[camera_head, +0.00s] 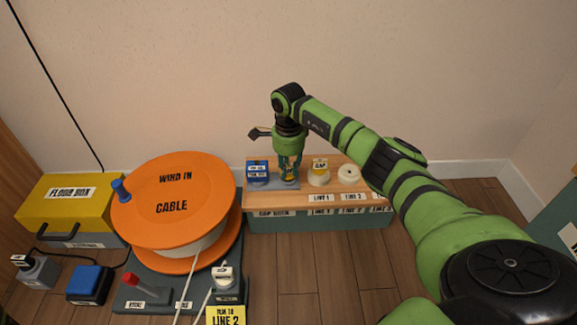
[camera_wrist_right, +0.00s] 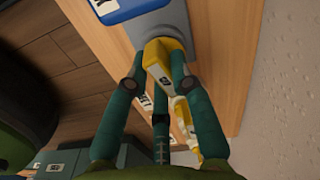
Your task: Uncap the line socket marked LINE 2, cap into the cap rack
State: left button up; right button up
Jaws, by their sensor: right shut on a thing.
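My right gripper (camera_head: 289,178) points down over the grey plate at the left of the wooden shelf top. It is shut on a yellow cap (camera_wrist_right: 163,62), which shows between the fingers in the right wrist view. The cap is at the grey plate (camera_wrist_right: 172,22), beside a blue block; I cannot tell whether it is seated. The front edge below carries a label that seems to read CAP RACK (camera_head: 273,212). The round white LINE 2 socket (camera_head: 348,173) is bare, its dark hole showing. The socket to its left (camera_head: 319,179) wears a yellow cap (camera_head: 320,164). My left gripper is not in view.
A blue labelled block (camera_head: 257,171) stands left of the gripper. My right arm covers the shelf's right end. A large orange cable reel (camera_head: 175,190), a yellow floor box (camera_head: 65,205) and a yellow LINE 2 card (camera_head: 226,315) lie left. The wooden floor in front is clear.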

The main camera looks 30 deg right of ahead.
jog(key=shift+f, duration=0.2)
jog(key=o, duration=1)
jog(key=shift+c, duration=0.2)
jog(key=shift+c, duration=0.4)
jog(key=shift+c, duration=1.2)
